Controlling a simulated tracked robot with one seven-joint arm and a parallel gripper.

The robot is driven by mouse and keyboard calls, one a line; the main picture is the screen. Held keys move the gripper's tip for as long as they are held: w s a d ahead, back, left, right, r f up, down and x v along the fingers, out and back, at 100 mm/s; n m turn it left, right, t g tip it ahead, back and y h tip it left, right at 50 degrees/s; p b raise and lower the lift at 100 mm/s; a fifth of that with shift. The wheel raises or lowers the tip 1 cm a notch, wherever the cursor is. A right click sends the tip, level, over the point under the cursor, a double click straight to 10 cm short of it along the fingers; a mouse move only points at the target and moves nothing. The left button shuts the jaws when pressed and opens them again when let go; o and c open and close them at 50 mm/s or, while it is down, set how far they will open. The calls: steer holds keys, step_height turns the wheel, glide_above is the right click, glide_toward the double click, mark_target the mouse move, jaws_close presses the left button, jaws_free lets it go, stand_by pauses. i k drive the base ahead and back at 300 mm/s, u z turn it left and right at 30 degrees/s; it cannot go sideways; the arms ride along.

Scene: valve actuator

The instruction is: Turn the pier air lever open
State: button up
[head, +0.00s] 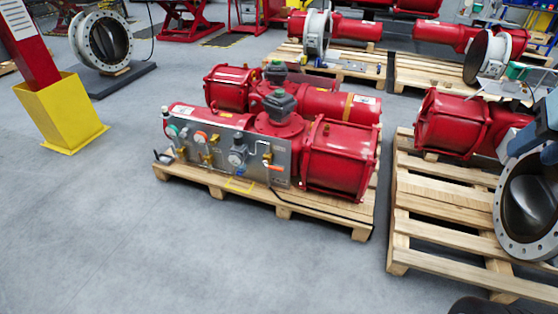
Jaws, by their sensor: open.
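A grey metal control panel (222,155) is fixed to the near side of a red valve actuator (335,158) on a wooden pallet. It carries gauges, brass fittings and a round regulator (237,158). A small orange-red lever handle (276,167) sticks out at the panel's right end, below a brass fitting (266,156). No label is readable, so I cannot tell for sure which lever is the pier air lever or what its exact angle is.
A second wooden pallet (435,251) with a red actuator and a flanged valve (528,200) stands close on the right. A yellow post base (75,115) stands at the left. The grey floor (180,255) before the panel is clear.

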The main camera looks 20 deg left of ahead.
mark_target(265, 163)
steer(key=k, duration=0.45)
steer(key=u, duration=0.6)
steer(key=i, duration=1.45)
steer(key=z, duration=0.45)
